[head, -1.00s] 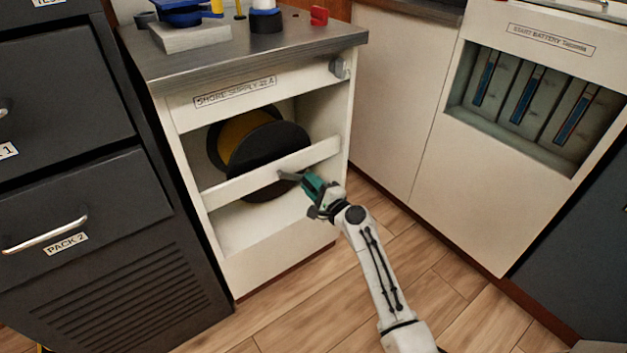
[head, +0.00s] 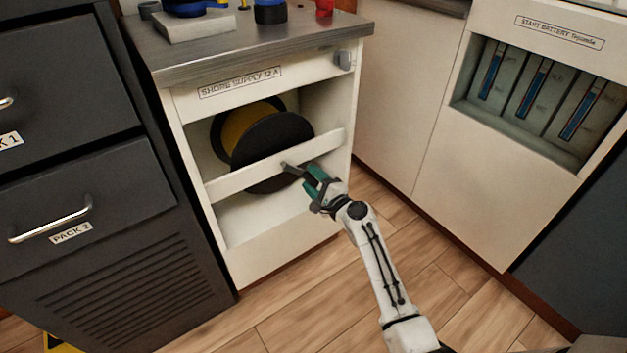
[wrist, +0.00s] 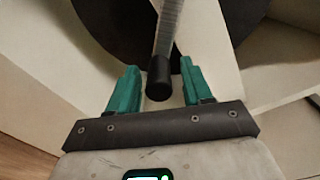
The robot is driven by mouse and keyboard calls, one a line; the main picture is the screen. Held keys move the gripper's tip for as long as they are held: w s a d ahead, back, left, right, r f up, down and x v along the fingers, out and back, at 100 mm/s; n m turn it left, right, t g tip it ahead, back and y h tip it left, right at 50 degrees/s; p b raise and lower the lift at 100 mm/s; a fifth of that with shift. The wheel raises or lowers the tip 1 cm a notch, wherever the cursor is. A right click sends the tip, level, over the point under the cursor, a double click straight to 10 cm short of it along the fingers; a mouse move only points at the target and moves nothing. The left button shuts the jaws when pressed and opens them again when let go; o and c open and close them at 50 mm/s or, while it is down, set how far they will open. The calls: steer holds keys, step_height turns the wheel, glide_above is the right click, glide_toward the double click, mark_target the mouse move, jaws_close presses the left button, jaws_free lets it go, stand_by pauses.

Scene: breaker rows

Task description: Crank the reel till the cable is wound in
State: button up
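The cable reel (head: 275,140), black flanges with yellow cable around its drum, sits in the open bay of the white shore supply cabinet (head: 275,262). A pale rail crosses the bay in front of it. The crank is a grey bar (wrist: 169,28) ending in a black grip (wrist: 158,79) in the wrist view. My gripper (head: 305,175) is at the rail's right part, in front of the reel. In the wrist view my green fingers (wrist: 157,84) stand either side of the grip, with a gap on each side. The crank's far end is out of that view.
Dark drawers (head: 75,220) stand close on the left. A cabinet with blue-marked batteries (head: 537,88) is on the right. A grey knob (head: 344,60) sits at the cabinet's upper right. Wooden floor (head: 300,300) is clear in front.

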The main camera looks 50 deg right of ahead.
steer(key=shift+r, duration=0.1)
steer(key=shift+s, duration=0.2)
steer(key=p+v, duration=0.1)
steer(key=v, duration=0.9)
steer(key=shift+s, duration=0.2)
steer(key=shift+a, duration=0.1)
